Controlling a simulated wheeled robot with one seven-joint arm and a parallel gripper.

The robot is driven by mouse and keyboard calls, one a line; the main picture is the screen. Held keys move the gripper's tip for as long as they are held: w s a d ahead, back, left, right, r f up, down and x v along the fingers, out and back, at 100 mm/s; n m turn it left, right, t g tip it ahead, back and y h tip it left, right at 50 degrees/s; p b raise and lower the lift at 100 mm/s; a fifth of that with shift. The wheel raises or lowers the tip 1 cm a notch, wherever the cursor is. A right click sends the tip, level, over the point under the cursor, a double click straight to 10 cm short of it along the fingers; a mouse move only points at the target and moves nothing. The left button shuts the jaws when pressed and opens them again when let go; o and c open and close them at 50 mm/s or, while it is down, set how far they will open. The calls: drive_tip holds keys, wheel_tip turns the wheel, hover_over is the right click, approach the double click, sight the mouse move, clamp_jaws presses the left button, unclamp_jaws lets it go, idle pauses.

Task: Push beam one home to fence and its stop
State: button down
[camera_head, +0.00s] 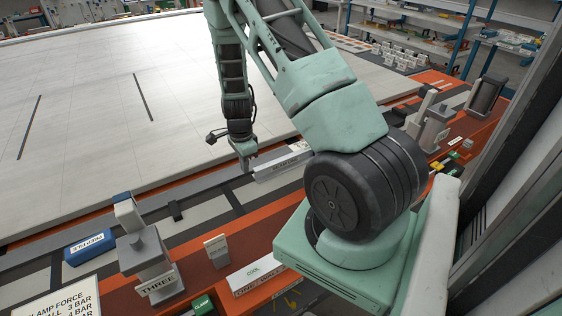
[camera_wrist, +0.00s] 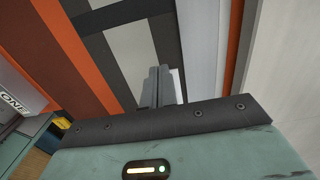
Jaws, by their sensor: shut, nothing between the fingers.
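A pale grey beam (camera_head: 277,166) with a small printed label lies along the jig's edge in the head view. Its right part is hidden behind my arm, and I cannot read its label. My gripper (camera_head: 244,163) points down next to the beam's left end. I cannot tell whether it touches. In the wrist view my gripper (camera_wrist: 160,82) has its dark fingers shut together with nothing between them. A small white surface shows just right of the fingertips; I cannot tell if it is the beam. The fence and stop cannot be told apart for sure.
A clamp post marked THREE (camera_head: 150,270) and a blue block (camera_head: 88,247) stand at front left. Another grey post (camera_head: 436,128) stands at right beyond my arm. A sign reading ONE (camera_wrist: 14,103) is at the wrist view's left.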

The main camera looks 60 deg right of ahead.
wheel_tip(320, 180, up, 4)
drive_tip(key=p, duration=0.2)
drive_tip(key=shift+p, duration=0.4)
drive_tip(key=s+a+r+n+y, duration=0.1)
drive_tip(key=a+r+n, duration=0.35)
drive_tip(key=a, duration=0.45)
drive_tip(key=a+r+n, duration=0.4)
drive_tip(key=a+n, duration=0.1)
drive_tip(key=a, duration=0.3)
drive_tip(key=s+a+r+n+y, duration=0.1)
drive_tip(key=a+r+n, duration=0.35)
drive_tip(key=a, duration=0.45)
drive_tip(key=s+a+r+n, duration=0.4)
drive_tip(key=s+a+n, duration=0.2)
drive_tip(key=s+n, duration=0.2)
drive_tip(key=s+a+r+n+h+b, duration=0.1)
drive_tip(key=s+a+r+n, duration=0.3)
drive_tip(key=s+n, duration=0.5)
drive_tip(key=shift+s+a+r, duration=0.3)
drive_tip(key=shift+s+a, duration=0.6)
drive_tip(key=shift+s, duration=0.3)
